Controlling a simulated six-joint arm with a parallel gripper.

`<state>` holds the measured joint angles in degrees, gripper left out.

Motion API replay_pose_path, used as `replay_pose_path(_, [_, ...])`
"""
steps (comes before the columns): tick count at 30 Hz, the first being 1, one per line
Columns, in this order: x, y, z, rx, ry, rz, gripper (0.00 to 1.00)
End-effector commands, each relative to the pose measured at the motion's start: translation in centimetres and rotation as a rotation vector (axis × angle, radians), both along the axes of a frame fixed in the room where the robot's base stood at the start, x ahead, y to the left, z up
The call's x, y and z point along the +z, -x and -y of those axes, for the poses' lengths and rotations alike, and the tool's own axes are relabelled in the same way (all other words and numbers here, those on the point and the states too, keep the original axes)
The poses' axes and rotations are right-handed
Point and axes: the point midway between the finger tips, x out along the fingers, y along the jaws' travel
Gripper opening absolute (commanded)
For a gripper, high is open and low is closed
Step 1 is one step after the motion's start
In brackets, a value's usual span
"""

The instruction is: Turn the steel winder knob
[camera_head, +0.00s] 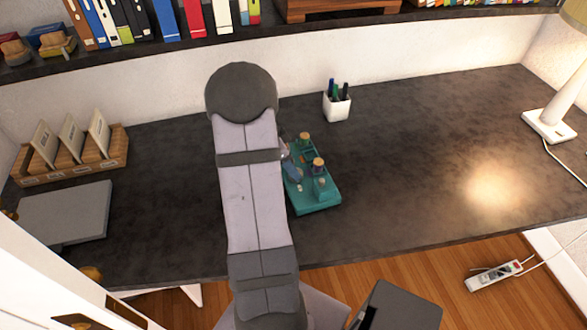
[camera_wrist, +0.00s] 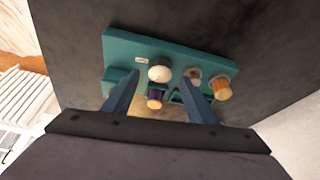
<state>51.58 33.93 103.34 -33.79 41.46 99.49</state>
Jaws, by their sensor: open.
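A teal device (camera_head: 314,203) with several knobs lies on the dark desk, partly hidden behind my arm. In the wrist view the teal panel (camera_wrist: 120,50) carries a pale round-topped knob (camera_wrist: 160,70), which looks most like the steel winder knob, though I cannot be sure. A dark knob with a brass-coloured top (camera_wrist: 154,102) and an orange-brown knob (camera_wrist: 221,90) stand near it. My gripper (camera_wrist: 161,78) is open, its blue fingers on either side of the pale knob in the picture. I cannot tell whether they touch it. In the head view only part of the gripper (camera_head: 291,170) shows.
A white pen cup (camera_head: 337,107) stands behind the device. A wooden rack with cards (camera_head: 70,165) and a grey flat slab (camera_head: 65,215) are at the left. A white lamp (camera_head: 550,120) is at the right. The desk right of the device is clear.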

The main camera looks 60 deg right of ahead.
Motion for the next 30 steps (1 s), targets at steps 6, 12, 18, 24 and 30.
replay_pose_path(6, [-2.3,0.6,0.8,0.000,-0.001,-0.002,0.52])
replay_pose_path(12, [-3.4,0.8,1.2,0.001,0.000,0.000,0.52])
replay_pose_path(18, [-3.6,0.8,1.3,0.002,0.001,0.001,0.52])
replay_pose_path(24, [-3.6,0.8,1.2,0.002,0.001,0.001,0.31])
replay_pose_path(30, [-3.6,0.8,1.2,0.002,0.001,0.001,0.11])
